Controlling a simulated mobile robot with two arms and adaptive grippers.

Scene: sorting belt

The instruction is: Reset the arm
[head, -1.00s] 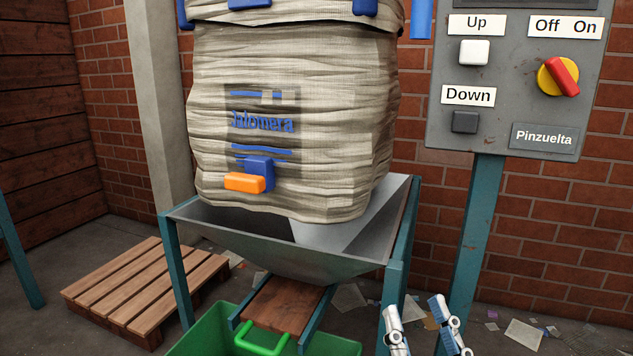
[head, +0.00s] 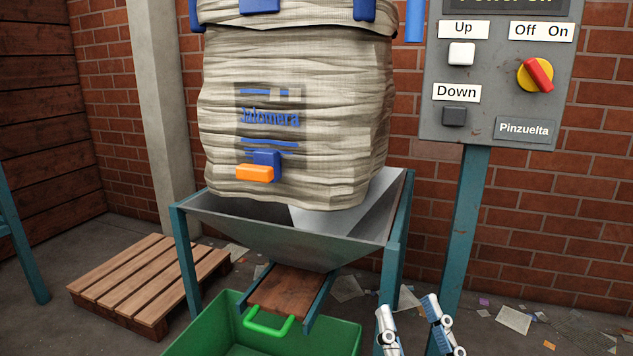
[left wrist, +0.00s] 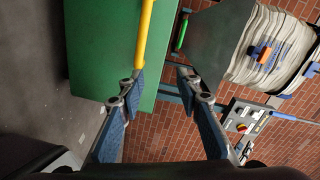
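My right gripper (head: 407,302) shows at the bottom of the head view, right of centre. Its two fingers point up and stand apart, with nothing seen between them. It appears in front of the hopper's right leg, clear of the control panel. My left gripper (left wrist: 160,84) is not in the head view. In the left wrist view its two fingers are spread wide. A yellow bar (left wrist: 146,38) runs down from the top edge to the left finger's tip; I cannot tell whether they touch.
A woven bag (head: 295,90) with an orange-handled clip (head: 254,172) hangs over a metal hopper (head: 250,229). A green bin (head: 338,333) stands below. A control panel (head: 500,85) on a post is at right, its top display cut off. A wooden pallet (head: 150,275) lies left.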

